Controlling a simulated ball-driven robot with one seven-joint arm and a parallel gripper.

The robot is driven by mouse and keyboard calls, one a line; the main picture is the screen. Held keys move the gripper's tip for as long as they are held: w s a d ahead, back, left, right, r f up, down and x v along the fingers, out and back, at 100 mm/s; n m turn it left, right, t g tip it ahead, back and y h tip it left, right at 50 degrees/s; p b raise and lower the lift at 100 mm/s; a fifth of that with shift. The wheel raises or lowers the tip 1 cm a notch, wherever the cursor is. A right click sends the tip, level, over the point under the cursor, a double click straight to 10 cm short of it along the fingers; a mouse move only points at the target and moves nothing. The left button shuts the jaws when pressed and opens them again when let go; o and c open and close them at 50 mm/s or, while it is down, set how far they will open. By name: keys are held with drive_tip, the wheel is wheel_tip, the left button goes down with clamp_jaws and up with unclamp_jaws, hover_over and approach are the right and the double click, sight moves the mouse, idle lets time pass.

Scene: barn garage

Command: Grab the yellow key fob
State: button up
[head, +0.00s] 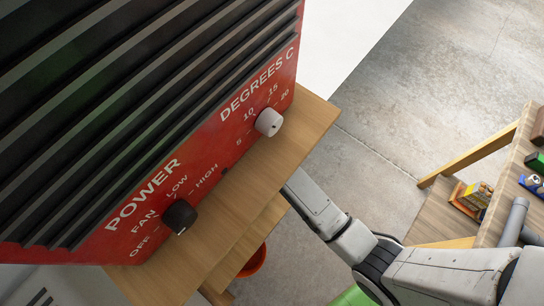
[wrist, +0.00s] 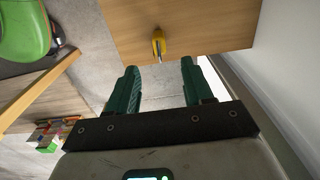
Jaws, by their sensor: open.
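The yellow key fob (wrist: 158,45) shows in the wrist view, near the front edge of a wooden surface, with a dark part at its centre. My gripper (wrist: 159,75) is open and empty. Its two green fingers point toward the wooden surface, and the fob lies beyond the fingertips, between their lines. The fob does not show in the head view. There my arm reaches beneath the wooden shelf edge and the gripper is hidden.
A red heater (head: 215,150) with black fins and two knobs stands on a wooden shelf (head: 290,130). A workbench (head: 500,200) with small boxes stands at the right. A white wall (wrist: 295,70) is close on the right in the wrist view. Concrete floor (head: 430,90) is open between.

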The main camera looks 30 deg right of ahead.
drive_tip(key=f+b, duration=0.1)
drive_tip(key=f, duration=0.4)
drive_tip(key=shift+w+f, duration=0.15)
drive_tip(key=shift+w, duration=0.05)
drive_tip(key=shift+s+a+f+b, duration=0.15)
drive_tip(key=shift+f+b, duration=0.1)
drive_tip(key=shift+f, duration=1.15)
drive_tip(key=shift+s+d+f+b, duration=0.15)
drive_tip(key=shift+f+b, duration=0.1)
drive_tip(key=shift+f, duration=1.1)
drive_tip(key=shift+a, duration=0.1)
clamp_jaws()
